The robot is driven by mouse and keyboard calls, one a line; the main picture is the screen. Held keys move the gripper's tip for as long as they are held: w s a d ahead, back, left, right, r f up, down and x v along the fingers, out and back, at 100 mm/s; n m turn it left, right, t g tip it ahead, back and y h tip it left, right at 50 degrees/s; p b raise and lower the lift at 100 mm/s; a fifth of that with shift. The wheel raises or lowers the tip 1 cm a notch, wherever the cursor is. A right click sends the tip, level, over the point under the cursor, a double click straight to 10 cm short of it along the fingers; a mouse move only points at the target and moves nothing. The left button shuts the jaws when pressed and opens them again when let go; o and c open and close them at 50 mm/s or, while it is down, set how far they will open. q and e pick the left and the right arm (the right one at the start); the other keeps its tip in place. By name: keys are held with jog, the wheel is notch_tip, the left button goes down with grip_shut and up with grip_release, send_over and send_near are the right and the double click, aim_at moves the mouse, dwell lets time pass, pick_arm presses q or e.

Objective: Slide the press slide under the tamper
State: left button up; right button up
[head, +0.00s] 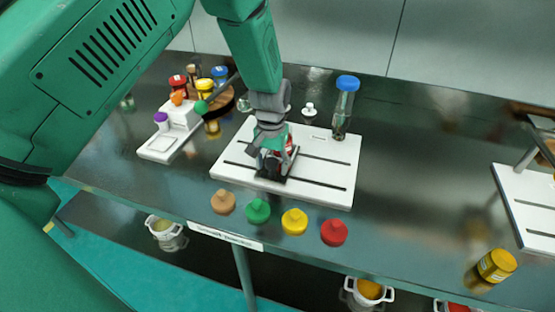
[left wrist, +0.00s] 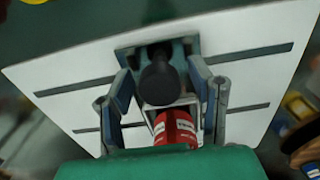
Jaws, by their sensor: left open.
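My left gripper (head: 268,150) points down over a white slotted board (head: 337,158) on the table. In the left wrist view its two fingers (left wrist: 162,105) are spread open, one on each side of a black round knob (left wrist: 160,82) on a dark green slide-like block (left wrist: 127,54). This block is probably the press slide. A red labelled cylinder (left wrist: 175,128) sits in a pale frame just beside the knob, between the fingers. I cannot tell whether the fingers touch anything. I cannot make out which part is the tamper. The gripper hides much of the block in the head view. My right gripper is not in view.
Brown (head: 223,202), green (head: 257,210), yellow (head: 294,221) and red (head: 334,232) knobbed lids line the table's front. A blue-capped jar (head: 343,105) stands at the board's back right. A yellow jar (head: 496,265) lies front right. The table between them is fairly clear.

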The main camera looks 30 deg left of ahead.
pick_arm(q)
jog(key=shift+d, duration=0.1)
jog(key=shift+w+d+p, duration=0.25)
jog(key=shift+w+d, duration=0.05)
jog(key=shift+d, duration=1)
jog(key=shift+w+d+p, duration=0.2)
jog(key=shift+w+d, duration=0.15)
jog(key=shift+d, duration=0.95)
jog(key=shift+w+d+p, duration=0.25)
jog(key=shift+w+d, duration=0.05)
jog(key=shift+d, duration=1)
jog(key=shift+w+d, duration=0.3)
jog(key=shift+d, duration=0.95)
jog(key=shift+w+d, duration=0.35)
jog(key=shift+d, duration=0.9)
jog(key=shift+w+d, duration=0.3)
jog(key=shift+d, duration=0.95)
jog(key=o, duration=1.2)
jog(key=shift+r, duration=0.15)
